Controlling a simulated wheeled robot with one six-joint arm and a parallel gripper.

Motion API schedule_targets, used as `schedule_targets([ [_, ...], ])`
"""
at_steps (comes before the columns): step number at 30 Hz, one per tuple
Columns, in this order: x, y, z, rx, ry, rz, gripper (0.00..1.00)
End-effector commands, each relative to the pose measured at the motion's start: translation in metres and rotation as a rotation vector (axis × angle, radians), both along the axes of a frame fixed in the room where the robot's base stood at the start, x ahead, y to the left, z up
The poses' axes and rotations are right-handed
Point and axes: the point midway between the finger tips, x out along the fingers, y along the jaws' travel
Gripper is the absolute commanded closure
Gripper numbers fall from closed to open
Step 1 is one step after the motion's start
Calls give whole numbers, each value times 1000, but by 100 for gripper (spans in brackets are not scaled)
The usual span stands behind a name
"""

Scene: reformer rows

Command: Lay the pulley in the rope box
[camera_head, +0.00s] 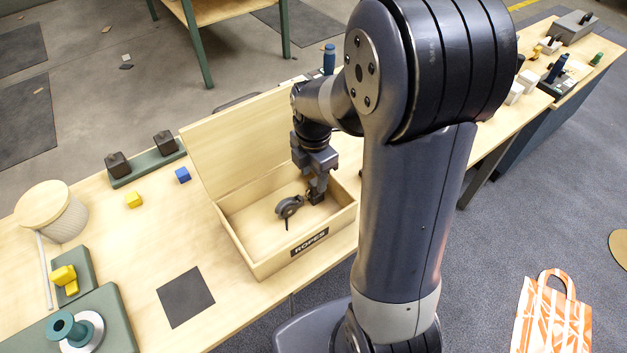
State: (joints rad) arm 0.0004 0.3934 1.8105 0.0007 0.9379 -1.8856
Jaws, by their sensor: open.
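The rope box (262,266) is a light wooden box with a black "ROPES" label on its front wall. It stands on the wooden table with its lid (237,143) raised at the back. A dark grey pulley (288,207) is inside the box, towards the right half of its floor. My gripper (316,197) points down into the box just right of the pulley. It is open, and its fingers are small and dark here, so whether they touch the pulley is unclear.
A dark square mat (186,296) lies front left. A blue bottle (329,59) stands behind my arm.

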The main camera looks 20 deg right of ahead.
Motion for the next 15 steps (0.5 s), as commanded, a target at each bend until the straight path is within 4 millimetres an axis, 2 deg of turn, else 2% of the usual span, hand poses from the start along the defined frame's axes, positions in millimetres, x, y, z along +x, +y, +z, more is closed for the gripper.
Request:
schedule_targets([
  [1, 1, 0, 15, 0, -6, 0, 53],
  [6, 1, 0, 51, 0, -6, 0, 53],
  [10, 1, 0, 70, 0, -4, 0, 53],
  [15, 0, 0, 83, 0, -2, 0, 53],
])
